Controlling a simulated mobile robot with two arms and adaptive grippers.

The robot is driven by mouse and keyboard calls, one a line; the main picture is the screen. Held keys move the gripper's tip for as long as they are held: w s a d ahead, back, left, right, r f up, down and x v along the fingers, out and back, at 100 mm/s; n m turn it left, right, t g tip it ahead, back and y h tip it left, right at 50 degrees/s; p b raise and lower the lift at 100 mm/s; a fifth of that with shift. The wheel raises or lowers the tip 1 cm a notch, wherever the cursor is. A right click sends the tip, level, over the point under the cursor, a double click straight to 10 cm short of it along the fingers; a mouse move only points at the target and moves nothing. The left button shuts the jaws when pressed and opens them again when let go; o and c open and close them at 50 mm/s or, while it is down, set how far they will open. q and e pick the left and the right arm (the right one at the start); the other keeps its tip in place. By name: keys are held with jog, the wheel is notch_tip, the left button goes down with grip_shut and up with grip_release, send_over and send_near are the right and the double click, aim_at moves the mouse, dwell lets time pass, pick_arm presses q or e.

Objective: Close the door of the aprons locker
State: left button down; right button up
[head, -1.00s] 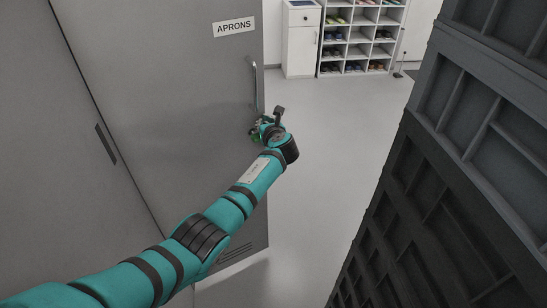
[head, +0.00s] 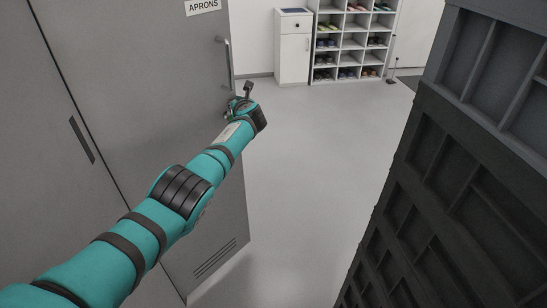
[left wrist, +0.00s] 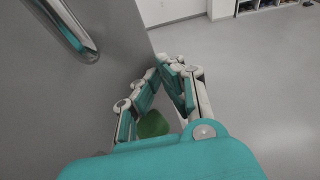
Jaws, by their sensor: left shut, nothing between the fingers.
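The aprons locker door (head: 165,90) is a tall grey panel with an APRONS label (head: 202,7) near the top of the picture. Its upright bar handle (head: 227,64) is near the right edge and also shows at the upper left of the left wrist view (left wrist: 68,28). The door's free edge faces right; I cannot tell its exact angle. My left gripper (head: 236,101) is just below the handle, by the door's edge. In the left wrist view its fingers (left wrist: 165,65) are together and empty, beside the door face; contact is unclear. My right gripper is out of view.
A grey panel with a dark recessed grip (head: 82,140) is left of the door. A dark compartmented rack (head: 450,170) stands close on the right. Bare floor (head: 310,150) lies between. A white cabinet (head: 293,50) and shoe shelves (head: 341,43) stand at the back.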

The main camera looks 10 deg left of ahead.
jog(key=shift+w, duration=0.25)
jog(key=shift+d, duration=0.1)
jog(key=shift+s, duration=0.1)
